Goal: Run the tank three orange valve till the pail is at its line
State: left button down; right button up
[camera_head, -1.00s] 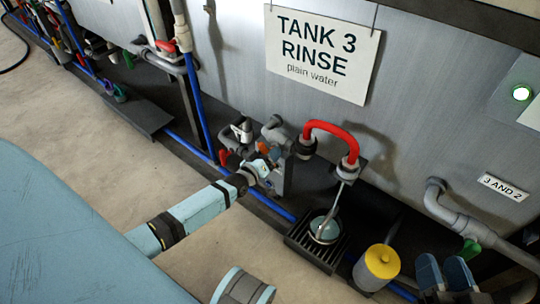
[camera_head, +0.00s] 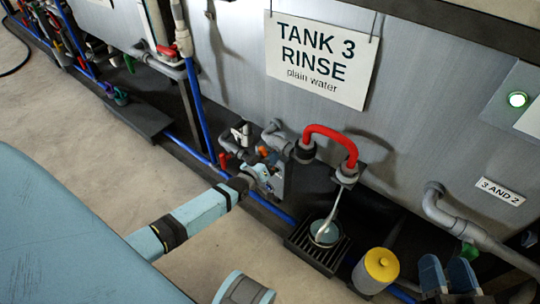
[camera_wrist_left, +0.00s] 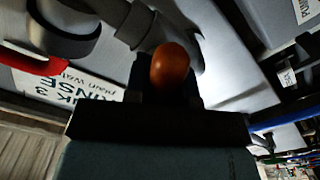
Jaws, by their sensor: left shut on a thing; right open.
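The orange valve handle (camera_head: 263,151) sits on the pipework below the Tank 3 sign. In the left wrist view its rounded orange end (camera_wrist_left: 170,66) stands between my fingers. My left gripper (camera_head: 268,172) is shut on it. The pail (camera_head: 325,232) stands on a black grate under the outlet of a red curved pipe (camera_head: 332,133). A thin pale streak runs from the outlet down to the pail; it looks like water, though I cannot rule out a handle. The pail's line and water level are too small to read. My right gripper is not in view.
The Tank 3 rinse sign (camera_head: 320,60) hangs on the grey tank. A yellow-topped container (camera_head: 380,266) stands right of the grate (camera_head: 300,240). A green handle (camera_head: 467,254) is on the right pipe. Blue boot-like shapes (camera_head: 432,275) are at lower right. Open floor lies left.

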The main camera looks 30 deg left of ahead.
pick_arm(q)
jog(key=m+p, duration=0.2)
jog(key=shift+r+m, duration=0.15)
jog(key=shift+m, duration=0.25)
jog(key=shift+m+p, duration=0.95)
jog(key=shift+m, duration=0.65)
pick_arm(e)
notch_tip(320, 180, up, 6)
jog(key=t, duration=0.2)
jog(key=shift+s+d+m+t, duration=0.2)
jog(key=shift+d+m+t, duration=0.05)
jog(key=shift+m+t, duration=0.05)
pick_arm(q)
jog(key=shift+f, duration=0.2)
pick_arm(e)
jog(key=shift+r, duration=0.15)
pick_arm(q)
jog(key=c, duration=1)
grip_release()
jog(key=shift+o, duration=0.2)
